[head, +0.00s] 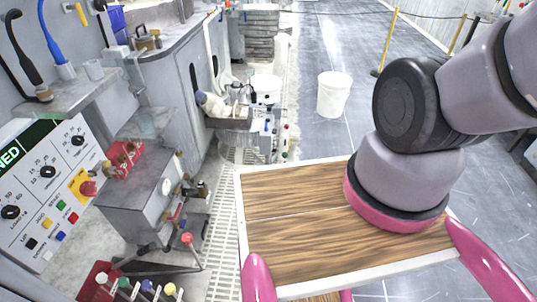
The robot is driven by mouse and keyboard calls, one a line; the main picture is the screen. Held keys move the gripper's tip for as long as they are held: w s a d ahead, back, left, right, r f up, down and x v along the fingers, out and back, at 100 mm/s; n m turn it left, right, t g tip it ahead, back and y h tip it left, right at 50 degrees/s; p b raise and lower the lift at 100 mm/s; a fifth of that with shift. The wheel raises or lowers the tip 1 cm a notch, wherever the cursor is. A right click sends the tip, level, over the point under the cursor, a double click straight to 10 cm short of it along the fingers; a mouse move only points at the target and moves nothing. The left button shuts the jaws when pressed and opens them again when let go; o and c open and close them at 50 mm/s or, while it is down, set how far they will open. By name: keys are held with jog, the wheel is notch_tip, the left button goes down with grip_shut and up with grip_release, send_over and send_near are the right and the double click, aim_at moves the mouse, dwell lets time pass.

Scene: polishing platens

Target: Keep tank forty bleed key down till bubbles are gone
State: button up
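No key that I can read as the tank forty bleed key shows in the head view, and I see no bubbles. A white control panel (40,195) at the left carries black dials and several small coloured buttons (61,221); their labels are too small to read surely. A red ball-topped lever (187,238) stands below the grey housing. A row of several coloured knobs (136,286) sits at the bottom left. A clear container (240,148) stands farther back beside the machine. My arm is at the right, well apart from all of these.
A white bucket (333,94) stands on the open grey floor. A white grating (222,200) runs along the machine's foot. A shelf (70,105) with hoses and cups juts out above the panel. Yellow posts (386,40) with a rope stand at the back right.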

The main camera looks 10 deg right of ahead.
grip_shut()
dwell(1.4)
